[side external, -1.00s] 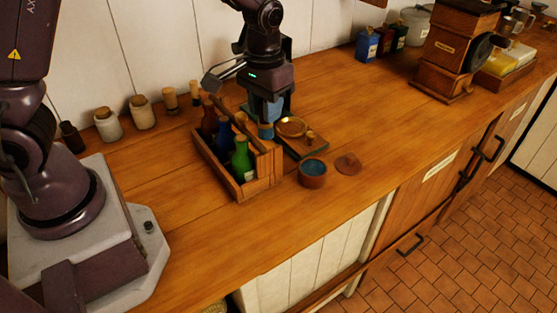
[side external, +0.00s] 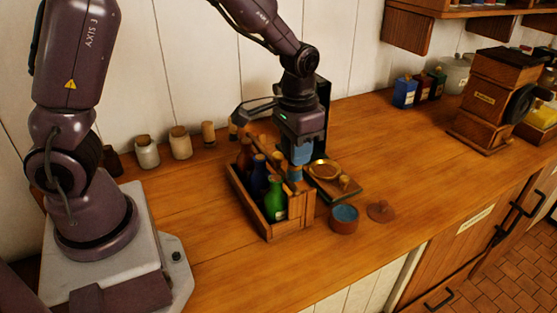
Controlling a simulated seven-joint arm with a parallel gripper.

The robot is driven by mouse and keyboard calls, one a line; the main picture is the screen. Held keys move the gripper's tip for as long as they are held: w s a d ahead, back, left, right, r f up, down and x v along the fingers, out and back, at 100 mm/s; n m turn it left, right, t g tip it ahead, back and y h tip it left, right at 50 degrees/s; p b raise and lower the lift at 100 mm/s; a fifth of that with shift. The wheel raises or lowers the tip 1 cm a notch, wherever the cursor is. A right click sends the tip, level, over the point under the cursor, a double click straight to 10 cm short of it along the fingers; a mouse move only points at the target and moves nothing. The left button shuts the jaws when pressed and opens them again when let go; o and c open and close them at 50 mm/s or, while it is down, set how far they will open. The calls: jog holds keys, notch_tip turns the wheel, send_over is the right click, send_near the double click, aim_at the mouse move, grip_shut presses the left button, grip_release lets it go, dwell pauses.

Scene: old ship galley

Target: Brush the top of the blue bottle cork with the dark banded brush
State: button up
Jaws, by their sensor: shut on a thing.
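The blue bottle (side external: 259,182) stands in the wooden crate (side external: 273,232), with its pale cork (side external: 259,158) on top. A green bottle (side external: 274,200) stands in front of it and a red-brown bottle (side external: 244,157) behind it. My gripper (side external: 296,170) points down at the crate's right end, to the right of the blue cork and apart from it. It is shut on a slim thing, which I take to be the dark banded brush. Its bands and bristles are too small and too hidden by the fingers to make out.
A small board with a brass dish (side external: 323,170) lies right of the crate. A round pot with blue contents (side external: 344,218) and a brown lid (side external: 380,211) are in front. Corked jars (side external: 180,143) line the wall. A grinder (side external: 483,105) stands far right. The counter between is clear.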

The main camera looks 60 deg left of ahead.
jog(key=s+a+r, duration=0.2)
jog(key=a+r, duration=0.4)
jog(key=a, duration=0.6)
jog(key=shift+s+a+f, duration=0.1)
jog(key=shift+s+f, duration=0.05)
jog(key=shift+f, duration=1.55)
jog(key=shift+s+f, duration=0.1)
jog(key=shift+f, duration=1.6)
jog(key=shift+w+f, duration=0.1)
jog(key=shift+f, duration=0.25)
jog(key=shift+d, duration=1)
jog(key=shift+a, duration=0.9)
jog(key=shift+d+f, duration=0.1)
jog(key=shift+d, duration=0.85)
jog(key=shift+a, duration=1)
jog(key=shift+d, duration=1.05)
jog(key=shift+a, duration=1.1)
jog(key=shift+d, duration=0.75)
jog(key=shift+a, duration=0.4)
jog(key=r, duration=0.2)
jog(key=shift+a+r, duration=0.3)
jog(key=shift+a, duration=0.05)
jog(key=shift+r, duration=2.9)
